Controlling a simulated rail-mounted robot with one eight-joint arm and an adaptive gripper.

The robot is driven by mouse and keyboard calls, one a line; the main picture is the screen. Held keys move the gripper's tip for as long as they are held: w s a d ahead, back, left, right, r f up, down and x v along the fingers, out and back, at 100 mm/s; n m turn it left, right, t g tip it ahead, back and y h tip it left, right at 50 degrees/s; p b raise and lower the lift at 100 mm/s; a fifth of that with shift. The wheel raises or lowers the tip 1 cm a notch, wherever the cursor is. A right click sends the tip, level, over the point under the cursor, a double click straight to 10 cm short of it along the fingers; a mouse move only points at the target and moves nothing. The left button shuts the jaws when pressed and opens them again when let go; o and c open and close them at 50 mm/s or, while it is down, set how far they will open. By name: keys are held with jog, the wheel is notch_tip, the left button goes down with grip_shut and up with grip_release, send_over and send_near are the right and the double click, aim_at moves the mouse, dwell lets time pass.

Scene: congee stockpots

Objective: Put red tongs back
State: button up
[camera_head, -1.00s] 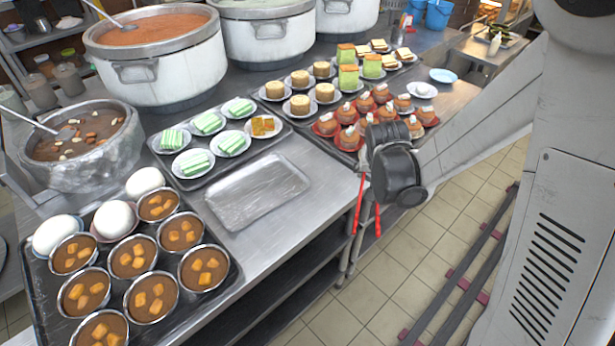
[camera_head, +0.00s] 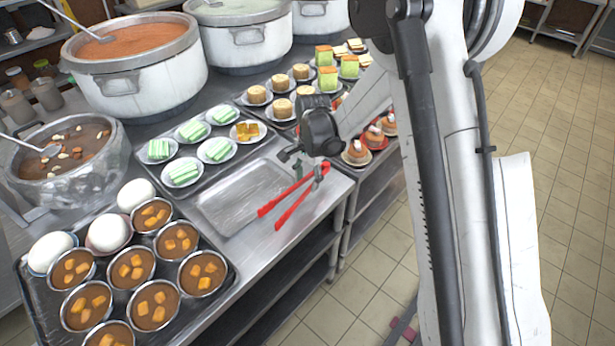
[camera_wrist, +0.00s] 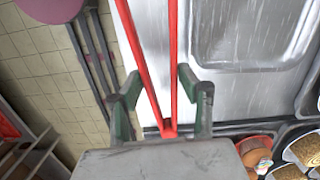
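The red tongs (camera_head: 285,205) are held by my gripper (camera_head: 322,168) above the front part of the steel counter, just right of the empty metal tray. In the wrist view the red tongs (camera_wrist: 168,125) lie between the two dark green fingers of my gripper (camera_wrist: 161,84), with the joined end near the palm and the legs running up past the fingertips. The fingers appear to press on both legs. The contact is partly hidden in the head view.
The empty metal tray (camera_head: 205,208) lies on the counter. A tray of green cakes (camera_head: 180,172) is behind it, bowls of brown soup (camera_head: 155,305) at left front, red plates of pastries (camera_head: 356,153) at right. Large stockpots (camera_head: 132,80) stand at the back.

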aim_at(306, 201)
jog(key=shift+f+b, duration=1.6)
jog(key=shift+f, duration=1.3)
jog(key=o, duration=0.6)
